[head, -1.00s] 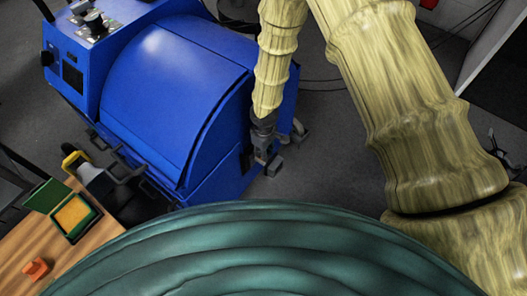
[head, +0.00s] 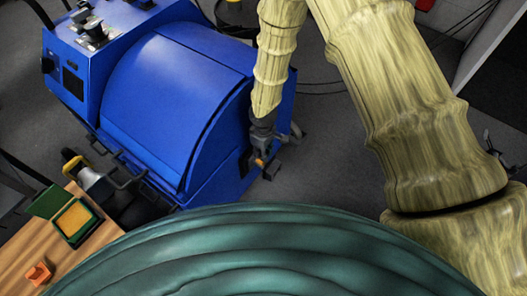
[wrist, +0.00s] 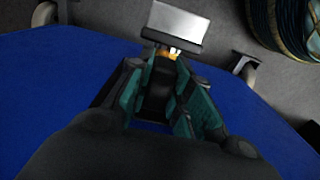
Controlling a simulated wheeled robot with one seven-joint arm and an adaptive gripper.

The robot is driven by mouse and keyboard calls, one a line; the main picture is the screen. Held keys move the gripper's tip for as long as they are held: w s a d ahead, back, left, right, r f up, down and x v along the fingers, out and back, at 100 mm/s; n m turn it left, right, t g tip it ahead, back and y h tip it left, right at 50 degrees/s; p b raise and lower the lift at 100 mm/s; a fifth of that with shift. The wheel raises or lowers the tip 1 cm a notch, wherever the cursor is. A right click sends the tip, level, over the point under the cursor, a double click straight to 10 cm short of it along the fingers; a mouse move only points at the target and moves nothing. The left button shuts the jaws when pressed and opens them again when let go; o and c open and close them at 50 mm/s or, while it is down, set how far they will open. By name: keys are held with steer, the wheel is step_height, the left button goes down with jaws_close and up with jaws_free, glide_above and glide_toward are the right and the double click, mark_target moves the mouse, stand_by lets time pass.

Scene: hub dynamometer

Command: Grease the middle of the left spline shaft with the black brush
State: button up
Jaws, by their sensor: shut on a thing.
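My gripper (head: 261,150) is beside the right end of the blue machine in the head view. In the wrist view its teal fingers (wrist: 157,95) are closed around a dark thing (wrist: 156,82), which looks like the black brush. An orange patch (wrist: 166,56) with a pale bit shows at its far end. A bright grey metal block (wrist: 174,24) lies just beyond that end; I cannot tell whether it is the left spline shaft or whether they touch. An open green box with an orange pad (head: 74,220) sits on the wooden table.
The large blue machine (head: 165,105) fills the middle left. The wooden table (head: 38,240) at lower left also carries a small orange block (head: 39,273). A yellow-and-black device (head: 88,177) stands between them. Grey floor right of the machine is open.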

steer(key=shift+r+p, duration=2.15)
steer(key=shift+r, duration=0.9)
steer(key=d+r+m+p, duration=0.4)
steer(key=d+r, duration=0.4)
steer(key=r, duration=0.3)
steer(key=d+r+m+p, duration=0.5)
steer(key=d+r, duration=0.4)
steer(key=r, duration=0.2)
steer(key=shift+s+r+m+p, duration=0.25)
steer(key=shift+m+p, duration=0.05)
steer(key=shift+m, duration=0.6)
